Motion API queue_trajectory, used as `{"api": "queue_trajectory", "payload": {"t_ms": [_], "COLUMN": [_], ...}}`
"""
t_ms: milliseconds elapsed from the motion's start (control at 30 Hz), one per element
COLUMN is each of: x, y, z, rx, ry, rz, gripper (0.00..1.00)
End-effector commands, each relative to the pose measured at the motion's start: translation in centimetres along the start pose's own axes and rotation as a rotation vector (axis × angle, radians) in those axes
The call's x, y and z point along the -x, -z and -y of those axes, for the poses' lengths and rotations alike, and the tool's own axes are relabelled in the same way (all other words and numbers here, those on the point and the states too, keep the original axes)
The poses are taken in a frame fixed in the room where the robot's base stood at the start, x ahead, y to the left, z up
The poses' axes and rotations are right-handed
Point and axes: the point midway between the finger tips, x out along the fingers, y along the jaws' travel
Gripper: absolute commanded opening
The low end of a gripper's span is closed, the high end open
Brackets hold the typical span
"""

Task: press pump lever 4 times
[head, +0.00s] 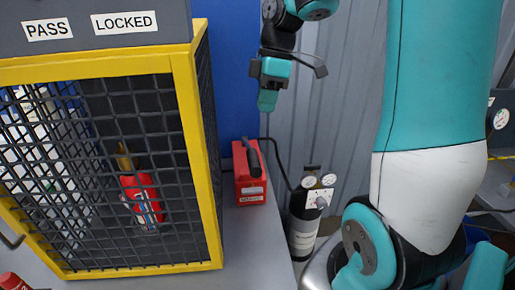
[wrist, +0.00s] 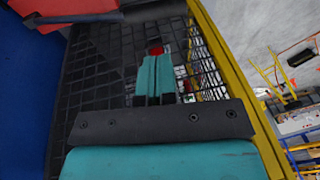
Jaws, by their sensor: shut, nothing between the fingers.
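A red pump box (head: 250,187) stands on the grey bench to the right of the yellow-framed cage. Its black lever (head: 254,157) slants along the top of the box. My gripper (head: 267,103) is teal and dark grey, points down, and is above the lever and apart from it in the head view. In the wrist view the two teal fingers (wrist: 155,80) are together with nothing between them. A red body (wrist: 62,10), likely the pump box, is cut off at the top left there.
The mesh cage (head: 188,110) with PASS and LOCKED labels stands close on the left, with a red extinguisher (head: 141,195) behind its mesh. A dark cylinder with gauges (head: 303,225) stands right of the pump box, joined by a black hose.

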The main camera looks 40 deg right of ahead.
Motion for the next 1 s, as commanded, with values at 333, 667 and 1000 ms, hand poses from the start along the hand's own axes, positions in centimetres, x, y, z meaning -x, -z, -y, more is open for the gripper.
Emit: {"api": "queue_trajectory", "payload": {"t_ms": [333,667,1000], "x": [-7.4,-11.2,-11.5], "y": [-0.1,-0.1,-0.1], "z": [0.1,0.0,0.0], "rx": [-0.003,-0.003,-0.003], "ry": [0.007,0.002,0.000], "rz": [0.002,0.000,0.000], "gripper": [0.00,0.00,0.00]}}
